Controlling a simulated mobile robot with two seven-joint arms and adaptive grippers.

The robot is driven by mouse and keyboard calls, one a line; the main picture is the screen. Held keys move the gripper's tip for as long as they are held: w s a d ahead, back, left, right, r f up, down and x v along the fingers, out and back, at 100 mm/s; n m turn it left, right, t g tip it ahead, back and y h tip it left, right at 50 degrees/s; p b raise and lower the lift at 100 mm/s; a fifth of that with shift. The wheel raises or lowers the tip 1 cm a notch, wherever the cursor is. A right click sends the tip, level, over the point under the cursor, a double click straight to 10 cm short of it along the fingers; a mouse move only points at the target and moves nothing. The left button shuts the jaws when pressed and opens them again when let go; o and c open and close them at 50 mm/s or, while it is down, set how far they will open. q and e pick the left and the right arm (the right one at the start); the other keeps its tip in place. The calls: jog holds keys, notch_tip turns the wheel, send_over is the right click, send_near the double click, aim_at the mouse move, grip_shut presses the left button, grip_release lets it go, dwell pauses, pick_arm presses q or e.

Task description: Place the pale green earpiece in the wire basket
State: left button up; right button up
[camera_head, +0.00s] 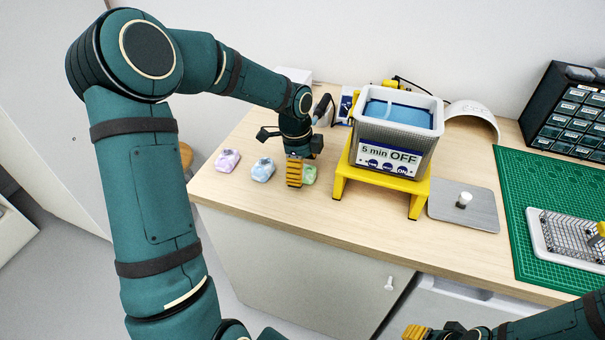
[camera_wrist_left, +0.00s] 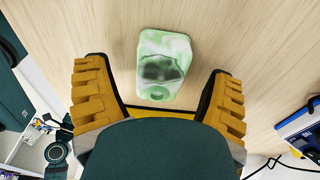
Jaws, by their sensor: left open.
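The pale green earpiece (camera_head: 310,174) lies on the wooden bench, partly hidden behind my left gripper (camera_head: 296,172) in the head view. In the left wrist view the marbled green and white earpiece (camera_wrist_left: 163,65) has a dark patch in its middle. It lies between the two spread orange fingers of my left gripper (camera_wrist_left: 157,82), which is open and empty. The wire basket (camera_head: 568,236) stands in a white tray at the far right, with a yellow part at its edge. My right gripper (camera_head: 416,332) shows only partly at the bottom edge; its opening cannot be made out.
A blue earpiece (camera_head: 263,169) and a lilac one (camera_head: 228,160) lie left of the green one. A cleaner tank (camera_head: 393,150) on a yellow stand (camera_head: 424,192) is between it and the basket. A drawer cabinet (camera_head: 570,115) stands behind.

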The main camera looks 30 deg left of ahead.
pick_arm(q)
jog(key=c, duration=1.4)
jog(key=shift+o, duration=0.2)
jog(key=shift+r, duration=0.15)
